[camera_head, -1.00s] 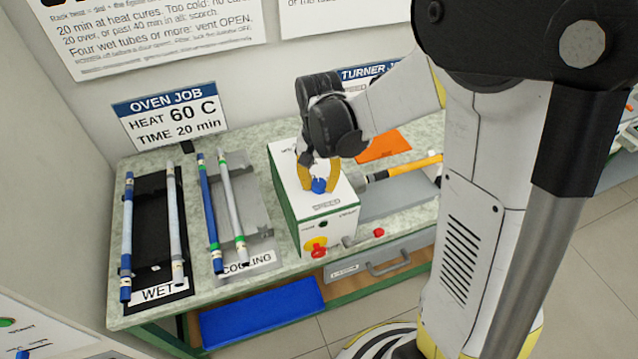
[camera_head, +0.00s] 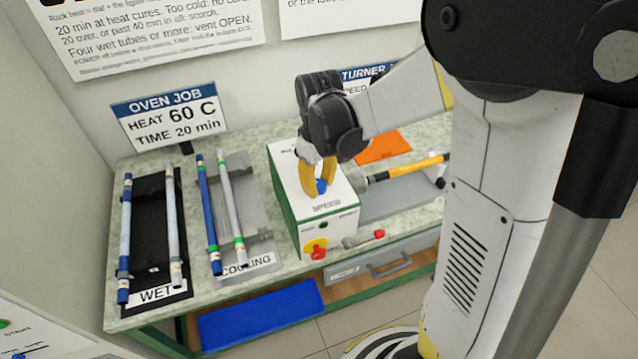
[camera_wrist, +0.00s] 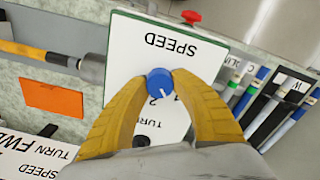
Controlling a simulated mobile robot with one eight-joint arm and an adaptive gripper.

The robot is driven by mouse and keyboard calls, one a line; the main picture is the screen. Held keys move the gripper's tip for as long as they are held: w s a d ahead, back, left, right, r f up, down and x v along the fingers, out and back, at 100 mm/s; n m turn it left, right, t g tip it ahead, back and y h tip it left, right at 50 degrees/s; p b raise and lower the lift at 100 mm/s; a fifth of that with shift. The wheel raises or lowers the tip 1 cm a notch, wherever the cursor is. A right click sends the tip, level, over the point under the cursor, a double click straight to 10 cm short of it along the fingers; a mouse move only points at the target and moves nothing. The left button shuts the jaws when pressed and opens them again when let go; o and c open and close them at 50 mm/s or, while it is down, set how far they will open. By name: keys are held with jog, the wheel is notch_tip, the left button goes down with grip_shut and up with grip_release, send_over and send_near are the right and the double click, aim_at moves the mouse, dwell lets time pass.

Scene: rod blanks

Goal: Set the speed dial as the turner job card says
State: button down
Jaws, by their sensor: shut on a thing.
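The blue speed dial (camera_wrist: 160,80) sits on the white top of the turner's control box (camera_wrist: 178,60), beside the word SPEED. My gripper (camera_wrist: 159,84) is shut on the dial, one yellow finger on each side. A figure 2 shows just below the dial in the wrist view; another mark is partly covered by a finger. The dial's pointer is too small to read surely. In the head view the dial (camera_head: 321,186) shows low between my fingers. The turner job card (camera_head: 362,74) is mostly hidden behind my arm; the wrist view shows part of it (camera_wrist: 45,160), its speed value cut off.
A rod with a yellow end (camera_head: 418,168) lies beside the box, near an orange sheet (camera_head: 384,147). The black WET rack (camera_head: 150,225) and grey COOLING rack (camera_head: 243,215) hold rods at left. The box front has a red knob on yellow (camera_head: 317,249).

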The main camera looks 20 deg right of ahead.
aim_at(319, 183)
jog(key=shift+n, duration=1.7)
jog(key=c, duration=1)
grip_release()
notch_tip(319, 183, up, 12)
jog(key=shift+r, duration=0.1)
